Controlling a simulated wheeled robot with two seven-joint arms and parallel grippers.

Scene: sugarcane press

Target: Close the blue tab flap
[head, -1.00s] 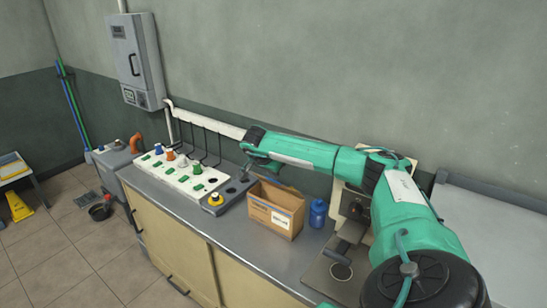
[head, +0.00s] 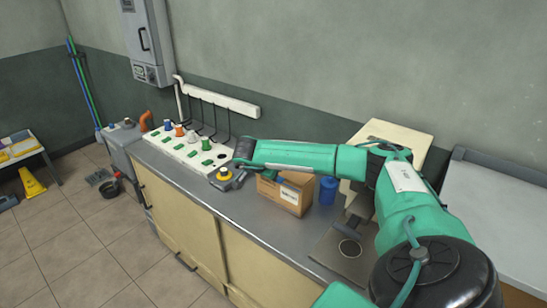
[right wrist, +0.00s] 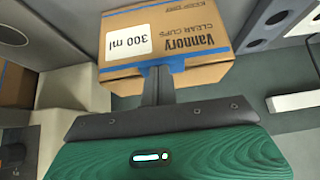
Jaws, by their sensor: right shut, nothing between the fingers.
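The cardboard cup box (head: 289,194) stands on the counter, partly behind my right arm in the head view. In the right wrist view its printed face (right wrist: 180,35) shows upside down, with a brown strip of its top below that face. A blue tab (right wrist: 175,65) shows at the edge between the two. My right gripper (right wrist: 158,82) is shut and empty, its fingertips overlapping the blue tab in the picture; whether they touch is unclear. The arm hides much of the box top in the head view. My left gripper is out of view.
A blue canister (head: 328,190) stands right of the box, with a cream machine (head: 390,135) beyond it. The counter front (head: 240,225) is clear.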

